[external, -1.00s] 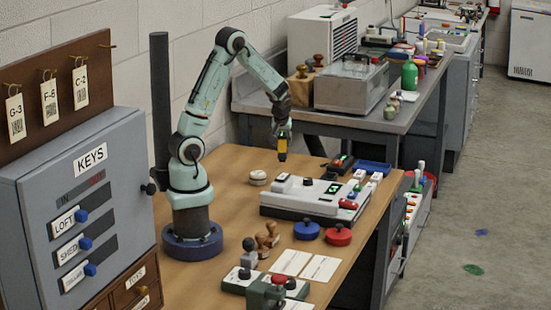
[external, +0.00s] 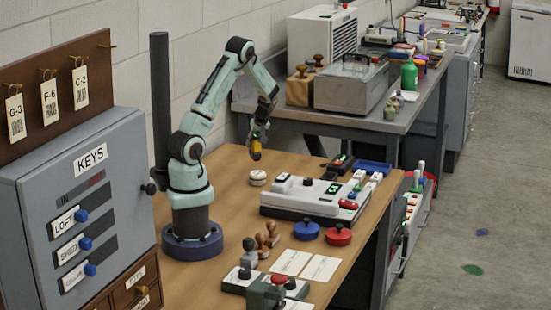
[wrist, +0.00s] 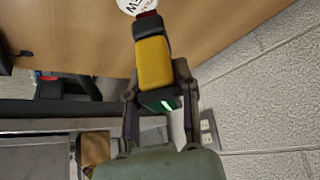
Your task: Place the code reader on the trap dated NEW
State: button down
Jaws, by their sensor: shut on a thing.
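The code reader (external: 256,154) is yellow with a black head and hangs upright from my gripper (external: 259,138), above the wooden bench. In the wrist view my gripper (wrist: 158,88) is shut on the yellow body of the code reader (wrist: 154,62), with a green-lit end near the palm. A round white trap (external: 257,178) sits on the bench just below the reader, with a gap between them. In the wrist view the trap (wrist: 133,5) shows partly at the top edge, with print that seems to include NEW. The reader's black tip overlaps its edge there.
A white console (external: 315,196) with buttons stands right of the trap. Blue (external: 307,231) and red (external: 337,234) round pads and wooden stamps (external: 272,235) are nearer the front. A grey key cabinet (external: 90,200) stands at left.

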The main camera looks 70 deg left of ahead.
aim_at(258, 154)
jog(key=shift+w+a+f, duration=0.45)
jog(key=shift+w+f, duration=0.05)
jog(key=shift+f, duration=0.3)
jog(key=shift+w+a+f, duration=0.1)
jog(key=shift+f, duration=0.8)
jog(key=shift+w+a+f, duration=0.1)
jog(key=shift+f, duration=0.8)
jog(key=shift+f, duration=0.15)
jog(key=c, duration=0.8)
grip_release()
jog(key=shift+c, duration=0.2)
jog(key=v, duration=1.2)
jog(key=shift+r, duration=0.2)
jog(key=shift+d, duration=0.1)
